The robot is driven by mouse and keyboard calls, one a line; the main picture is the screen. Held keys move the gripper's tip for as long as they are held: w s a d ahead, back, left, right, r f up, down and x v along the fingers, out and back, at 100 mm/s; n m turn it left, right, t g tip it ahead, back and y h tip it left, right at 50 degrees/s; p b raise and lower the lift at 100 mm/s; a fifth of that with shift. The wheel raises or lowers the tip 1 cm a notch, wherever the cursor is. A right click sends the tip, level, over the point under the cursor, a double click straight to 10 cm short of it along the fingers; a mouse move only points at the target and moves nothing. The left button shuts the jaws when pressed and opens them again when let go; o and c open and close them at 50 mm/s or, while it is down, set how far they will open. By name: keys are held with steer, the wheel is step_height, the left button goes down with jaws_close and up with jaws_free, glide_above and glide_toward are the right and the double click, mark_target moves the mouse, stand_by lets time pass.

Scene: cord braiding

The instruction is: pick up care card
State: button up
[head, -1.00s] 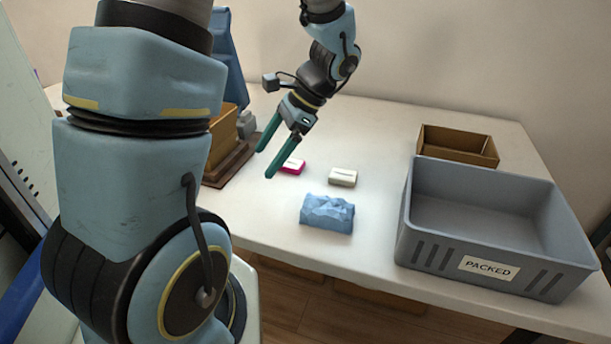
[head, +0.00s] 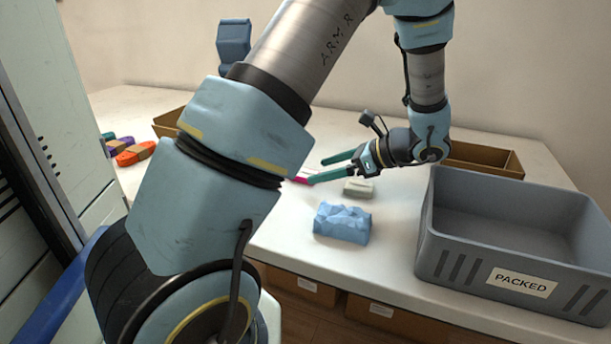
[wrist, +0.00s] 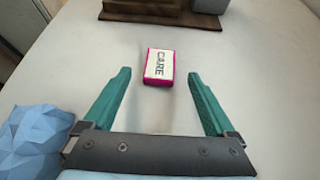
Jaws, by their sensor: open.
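The care card (wrist: 158,65) is a small white block with a magenta edge and the word CARE, lying flat on the table. In the wrist view it sits ahead of my gripper (wrist: 160,92), roughly centred between the fingers and just beyond their tips. My gripper's two teal fingers are wide apart with nothing between them. In the head view my gripper (head: 317,169) is low over the table, fingers pointing left.
A pale block (head: 358,189) and a blue crumpled bundle (head: 342,223) lie near my gripper. A grey crate labelled PACKED (head: 440,225) stands at the right, with a brown tray (head: 487,158) behind. Orange and purple cord bundles (head: 134,153) lie at the left. A wooden base (wrist: 165,14) lies beyond the card.

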mark_target(306, 173)
steer(key=shift+x, duration=1.6)
steer(key=shift+c, duration=0.2)
steer(key=c, duration=1.4)
steer(key=shift+r, duration=0.1)
step_height(306, 173, up, 10)
steer(key=shift+f, duration=0.1)
